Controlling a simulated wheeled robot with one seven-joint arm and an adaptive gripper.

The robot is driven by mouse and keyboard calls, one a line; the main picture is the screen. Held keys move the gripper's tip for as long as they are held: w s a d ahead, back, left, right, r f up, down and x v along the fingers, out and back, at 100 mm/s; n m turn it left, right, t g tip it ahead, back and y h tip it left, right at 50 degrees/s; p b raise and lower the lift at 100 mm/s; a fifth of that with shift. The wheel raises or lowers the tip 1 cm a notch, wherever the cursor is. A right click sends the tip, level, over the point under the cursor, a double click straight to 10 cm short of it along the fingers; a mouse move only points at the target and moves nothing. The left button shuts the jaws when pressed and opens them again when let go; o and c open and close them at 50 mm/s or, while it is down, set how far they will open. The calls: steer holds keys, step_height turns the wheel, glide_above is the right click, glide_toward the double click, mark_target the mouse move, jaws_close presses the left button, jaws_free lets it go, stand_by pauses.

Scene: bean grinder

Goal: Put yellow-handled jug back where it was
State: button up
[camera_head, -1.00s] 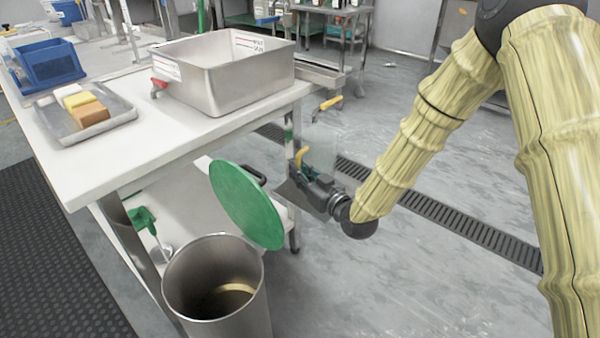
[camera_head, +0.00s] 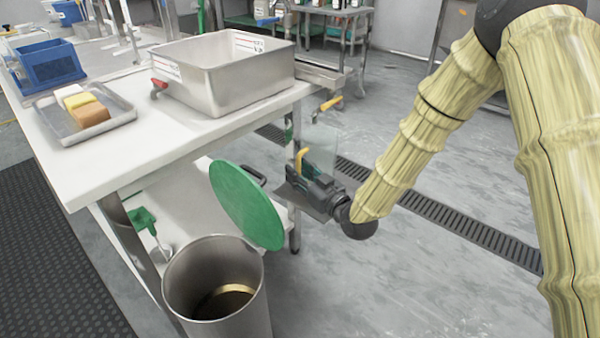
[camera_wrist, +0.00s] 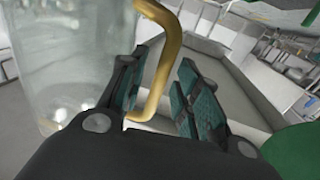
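A clear jug (camera_wrist: 62,65) fills the left of the wrist view and looks roughly upright, with a little residue low inside. It also shows faintly in the head view (camera_head: 322,145). Its yellow handle (camera_wrist: 168,60) passes between the fingers of my gripper (camera_wrist: 160,85). The fingers stand apart, with a visible gap between the handle and the right finger. In the head view my gripper (camera_head: 308,172) is beside the table's right end, just above a grey flat plate (camera_head: 305,200). The jug's base is hidden in the head view.
A white table (camera_head: 120,160) carries a steel basin (camera_head: 205,90) and a tray with sponges (camera_head: 65,130). A green disc-shaped lid (camera_head: 245,205) leans near my gripper. A steel bin (camera_head: 225,250) stands in front. Open floor lies to the right.

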steer(key=p+v, duration=0.2)
steer(key=v, duration=1)
steer(key=shift+d+r, duration=0.1)
